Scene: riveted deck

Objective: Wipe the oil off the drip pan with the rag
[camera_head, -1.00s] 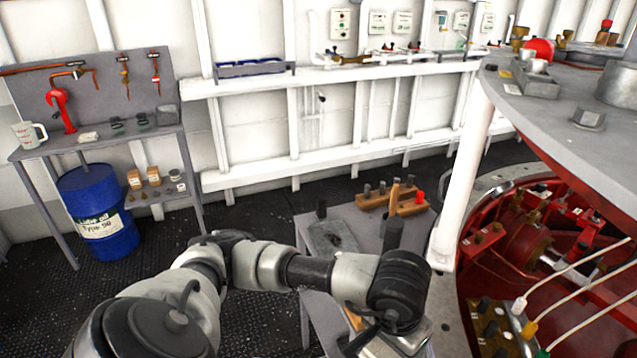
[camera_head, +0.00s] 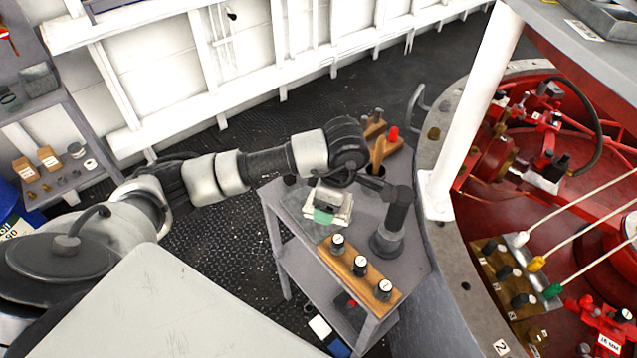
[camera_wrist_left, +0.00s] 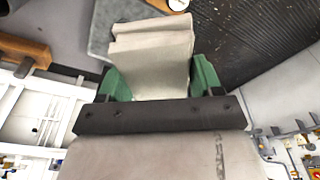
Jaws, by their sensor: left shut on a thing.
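My left gripper (camera_head: 325,214) is over the small grey cart, with its green fingers shut on a folded off-white rag (camera_head: 344,208). In the left wrist view the rag (camera_wrist_left: 150,45) sits between the green fingers (camera_wrist_left: 160,82). The flat grey drip pan (camera_head: 305,230) lies on the cart, below and beside the rag, and is mostly hidden by gripper and rag. A grey strip of the pan shows in the left wrist view (camera_wrist_left: 103,28). I cannot tell whether the rag touches it, and no oil is clearly visible now. My right gripper is out of view.
On the cart (camera_head: 408,268), a wooden block with several dark knobs (camera_head: 360,275) lies in front and a dark upright post (camera_head: 393,225) stands right. A wooden rack (camera_head: 385,148) is behind. The red machinery pit (camera_head: 490,220) and white pillar (camera_head: 470,120) are to the right.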

